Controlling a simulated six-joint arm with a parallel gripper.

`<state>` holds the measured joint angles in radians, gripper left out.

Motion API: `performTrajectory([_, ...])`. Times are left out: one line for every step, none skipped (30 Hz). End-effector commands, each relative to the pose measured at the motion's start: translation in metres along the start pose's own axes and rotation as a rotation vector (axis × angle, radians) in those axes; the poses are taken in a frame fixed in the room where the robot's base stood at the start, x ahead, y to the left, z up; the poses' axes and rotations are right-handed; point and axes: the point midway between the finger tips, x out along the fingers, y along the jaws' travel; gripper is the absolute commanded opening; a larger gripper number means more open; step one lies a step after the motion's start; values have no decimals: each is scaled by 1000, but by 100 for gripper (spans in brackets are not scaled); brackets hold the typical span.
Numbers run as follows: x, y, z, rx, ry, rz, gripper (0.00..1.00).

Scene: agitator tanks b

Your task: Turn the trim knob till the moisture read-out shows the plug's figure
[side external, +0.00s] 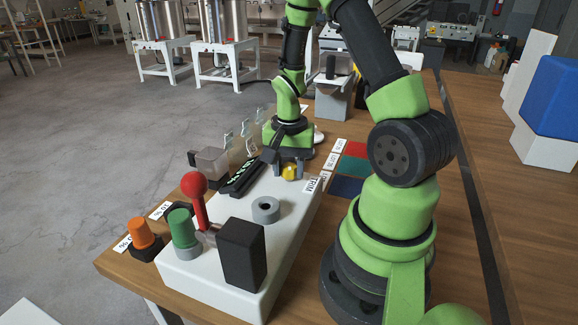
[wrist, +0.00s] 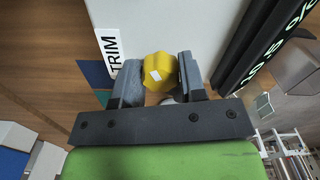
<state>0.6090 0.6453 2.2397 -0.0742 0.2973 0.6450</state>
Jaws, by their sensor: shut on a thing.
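The yellow trim knob (side external: 289,173) sits on the white console (side external: 215,255), near its far end, beside a TRIM label (side external: 313,185). My gripper (side external: 288,166) points down and is shut on the knob. In the wrist view the faceted yellow knob (wrist: 160,70), with a small pale mark on top, lies between the two grey fingers of my gripper (wrist: 158,80). An orange plug (side external: 140,232) stands in a black base at the front left.
Red, green and blue mats lie to the right, near the blue mat (side external: 346,187). Clear holders stand behind the read-out.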

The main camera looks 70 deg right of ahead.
Motion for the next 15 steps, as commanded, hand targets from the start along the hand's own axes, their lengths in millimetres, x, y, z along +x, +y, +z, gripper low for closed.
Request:
performTrajectory([0, 0, 0, -37, 2, -2, 14])
performTrajectory([0, 0, 0, -61, 2, -2, 14])
performTrajectory([0, 0, 0, -95, 2, -2, 14])
performTrajectory([0, 0, 0, -121, 2, -2, 14])
performTrajectory([0, 0, 0, -148, 2, -2, 14])
performTrajectory([0, 0, 0, -184, 3, -2, 14])
performTrajectory([0, 0, 0, -211, 3, -2, 14])
performTrajectory([0, 0, -1, -238, 3, -2, 14])
performTrajectory([0, 0, -1, -273, 3, -2, 14])
performTrajectory([0, 0, -1, -300, 3, -2, 14])
performTrajectory([0, 0, -1, -326, 3, -2, 14])
performTrajectory([0, 0, -1, -359, 3, -2, 14])
performTrajectory([0, 0, -1, -384, 3, -2, 14])
performTrajectory([0, 0, -1, -407, 3, -2, 14])
performTrajectory([0, 0, -1, -438, 3, -2, 14])
